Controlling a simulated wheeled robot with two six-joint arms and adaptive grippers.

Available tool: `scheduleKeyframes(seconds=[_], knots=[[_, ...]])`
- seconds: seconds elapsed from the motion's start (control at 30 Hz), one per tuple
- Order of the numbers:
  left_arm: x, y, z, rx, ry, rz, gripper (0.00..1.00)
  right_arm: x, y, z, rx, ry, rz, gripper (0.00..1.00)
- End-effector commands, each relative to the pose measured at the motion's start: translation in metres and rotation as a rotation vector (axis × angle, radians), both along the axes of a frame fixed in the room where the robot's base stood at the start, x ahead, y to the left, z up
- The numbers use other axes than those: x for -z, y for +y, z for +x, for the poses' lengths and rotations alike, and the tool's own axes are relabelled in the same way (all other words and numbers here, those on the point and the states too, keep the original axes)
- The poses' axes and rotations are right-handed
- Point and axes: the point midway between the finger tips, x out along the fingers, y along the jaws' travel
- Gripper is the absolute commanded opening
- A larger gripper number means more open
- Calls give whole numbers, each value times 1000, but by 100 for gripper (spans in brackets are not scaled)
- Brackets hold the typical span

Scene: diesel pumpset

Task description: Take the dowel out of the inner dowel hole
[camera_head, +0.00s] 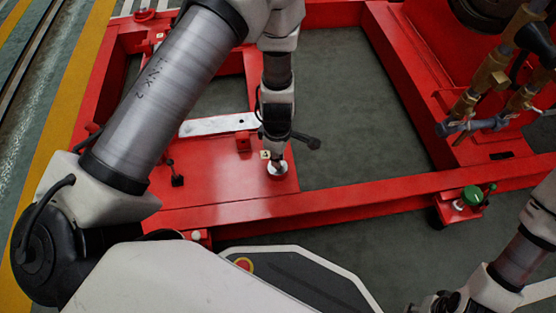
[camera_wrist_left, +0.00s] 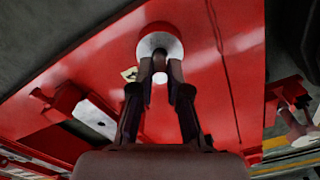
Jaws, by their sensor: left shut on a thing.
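My left gripper (camera_head: 277,163) points down at a pale round disc (camera_head: 277,169) on the red frame plate. In the left wrist view the fingers (camera_wrist_left: 160,88) are closed in on a small dowel (camera_wrist_left: 160,78), whose pale round end shows between them. The fingertips lie in front of the pale disc (camera_wrist_left: 146,44), around the dark spot at its middle. The hole itself is covered by the fingers and dowel, so I cannot tell how deep the dowel sits. My right arm is at the lower right of the head view; its fingers are not clearly seen.
A pale metal bar (camera_head: 218,125) lies on the red plate, with a small red block (camera_head: 243,141) beside it. Red frame beams surround open grey floor (camera_head: 350,110). A green-knobbed fitting (camera_head: 472,196) sits at right.

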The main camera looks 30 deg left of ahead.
Motion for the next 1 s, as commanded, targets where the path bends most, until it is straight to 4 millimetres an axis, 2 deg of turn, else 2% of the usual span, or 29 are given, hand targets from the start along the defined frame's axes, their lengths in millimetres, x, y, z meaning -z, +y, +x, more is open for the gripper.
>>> scheduleKeyframes(seconds=[0.7,1.0], knots=[[-17,0,0,0,0,0,0,-19,0,0,0,0,0,40],[-18,0,0,0,0,0,0,-19,0,0,0,0,0,40]])
